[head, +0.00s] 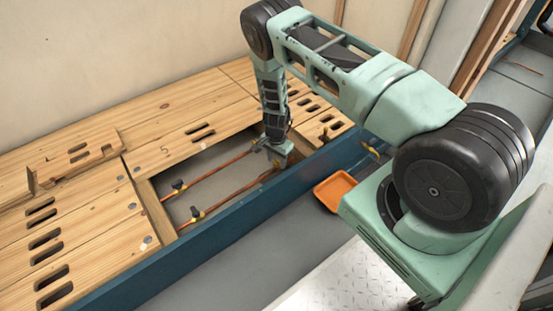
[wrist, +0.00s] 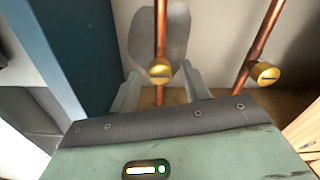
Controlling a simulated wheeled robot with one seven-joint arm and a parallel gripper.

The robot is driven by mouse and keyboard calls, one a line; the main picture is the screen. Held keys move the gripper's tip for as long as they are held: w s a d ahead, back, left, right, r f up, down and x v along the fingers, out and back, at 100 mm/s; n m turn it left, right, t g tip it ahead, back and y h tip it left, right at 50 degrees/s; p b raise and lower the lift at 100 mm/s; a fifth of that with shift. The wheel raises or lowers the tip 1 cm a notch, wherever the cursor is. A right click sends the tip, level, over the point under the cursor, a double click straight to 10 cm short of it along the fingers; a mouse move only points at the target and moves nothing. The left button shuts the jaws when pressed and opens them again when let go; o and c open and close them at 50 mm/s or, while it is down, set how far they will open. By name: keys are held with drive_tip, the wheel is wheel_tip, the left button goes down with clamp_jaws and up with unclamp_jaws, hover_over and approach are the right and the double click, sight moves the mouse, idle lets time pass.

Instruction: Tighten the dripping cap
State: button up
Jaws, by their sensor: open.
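A grey wet-looking patch (wrist: 178,35) lies on the floor behind this cap and pipe. A second brass cap (wrist: 265,74) on another copper pipe (wrist: 262,40) is to the right, outside the fingers. In the head view my gripper (head: 277,153) is down in the floor opening at the pipes' far ends, and hides much of them.
Two black-handled valves (head: 180,186) (head: 197,214) sit at the pipes' near ends. Wooden boards (head: 90,230) with slots surround the opening. A blue beam (head: 240,205) borders its front. An orange tray (head: 335,191) lies on the grey floor beyond the beam.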

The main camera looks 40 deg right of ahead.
sight(277, 161)
wheel_tip(277, 161, up, 17)
drive_tip(key=p, duration=0.6)
drive_tip(key=shift+r+p, duration=0.2)
drive_tip(key=shift+p, duration=0.2)
drive_tip(key=s+a+r+n+y, duration=0.1)
drive_tip(key=s+a+r+n, duration=0.25)
drive_tip(key=a+r, duration=0.7)
drive_tip(key=s+a+r+n+y, duration=0.25)
drive_tip(key=a+r+n, duration=0.25)
drive_tip(key=a+r, duration=0.5)
drive_tip(key=s+a+r+n+h, duration=0.1)
drive_tip(key=s+a+r+n, duration=0.1)
drive_tip(key=s+r+n, duration=0.45)
drive_tip(key=s+a+r+n+h, duration=0.1)
drive_tip(key=s+a+r+n, duration=0.15)
drive_tip(key=s, duration=0.65)
drive_tip(key=s+a+r+n+h, duration=0.1)
drive_tip(key=s+a+r+n, duration=0.1)
drive_tip(key=s+r+n, duration=0.45)
wheel_tip(277, 161, up, 31)
drive_tip(key=s+m+p, duration=0.1)
drive_tip(key=s+p, duration=0.1)
drive_tip(key=p, duration=3.2)
drive_tip(key=shift+s+d+m, duration=0.3)
